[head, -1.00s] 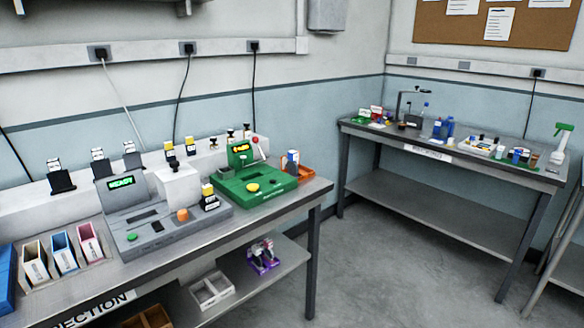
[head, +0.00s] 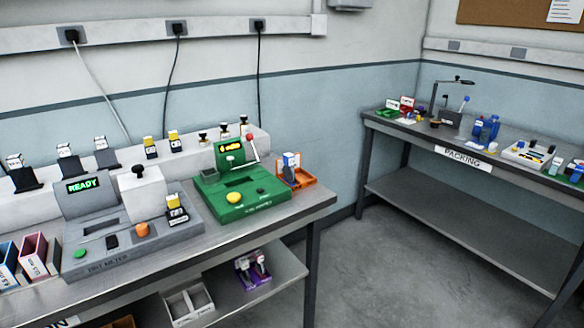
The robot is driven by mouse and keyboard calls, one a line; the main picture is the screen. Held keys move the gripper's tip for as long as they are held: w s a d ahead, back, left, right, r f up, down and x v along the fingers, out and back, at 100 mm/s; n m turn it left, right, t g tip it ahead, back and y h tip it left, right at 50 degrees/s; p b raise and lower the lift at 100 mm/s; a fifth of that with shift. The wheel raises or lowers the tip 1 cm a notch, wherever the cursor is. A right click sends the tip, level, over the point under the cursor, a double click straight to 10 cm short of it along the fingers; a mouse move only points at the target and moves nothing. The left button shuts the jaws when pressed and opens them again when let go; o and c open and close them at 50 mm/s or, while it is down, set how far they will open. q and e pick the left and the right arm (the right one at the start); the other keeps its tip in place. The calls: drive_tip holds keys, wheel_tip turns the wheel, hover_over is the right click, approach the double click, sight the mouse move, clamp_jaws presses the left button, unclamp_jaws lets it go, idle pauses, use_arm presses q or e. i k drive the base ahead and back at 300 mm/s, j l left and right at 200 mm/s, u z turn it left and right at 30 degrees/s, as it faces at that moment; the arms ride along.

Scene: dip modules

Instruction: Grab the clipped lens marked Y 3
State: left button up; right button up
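No lens can be read as marked Y 3; the labels are too small. Small black pieces with yellow and white tops stand on the white rear ledge: one piece (head: 150,148) and another beside it (head: 174,144). A similar yellow-topped piece (head: 176,210) stands at the right end of the grey machine (head: 98,262), whose screen reads READY. Several black holders with white labels, such as the rightmost one (head: 105,155), stand further left on the ledge. Neither of my grippers shows in the head view.
A green machine (head: 238,200) with a red-knobbed lever stands right of the grey one. An orange tray (head: 297,178) is near the bench's right end. Beyond a floor gap (head: 400,250) is the packing bench (head: 462,157).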

sight(288, 159)
drive_tip(key=i+l+u, duration=0.1)
drive_tip(key=i+l, duration=0.3)
drive_tip(key=l, duration=0.2)
drive_tip(key=i+l+u, duration=0.25)
drive_tip(key=i+l, duration=0.15)
drive_tip(key=l, duration=0.3)
drive_tip(key=i+l, duration=0.2)
drive_tip(key=l, duration=0.15)
drive_tip(key=i+l+u, duration=0.15)
drive_tip(key=l, duration=0.2)
drive_tip(key=i+l, duration=0.2)
drive_tip(key=l, duration=0.15)
drive_tip(key=i+l+u, duration=0.15)
drive_tip(key=l, duration=0.25)
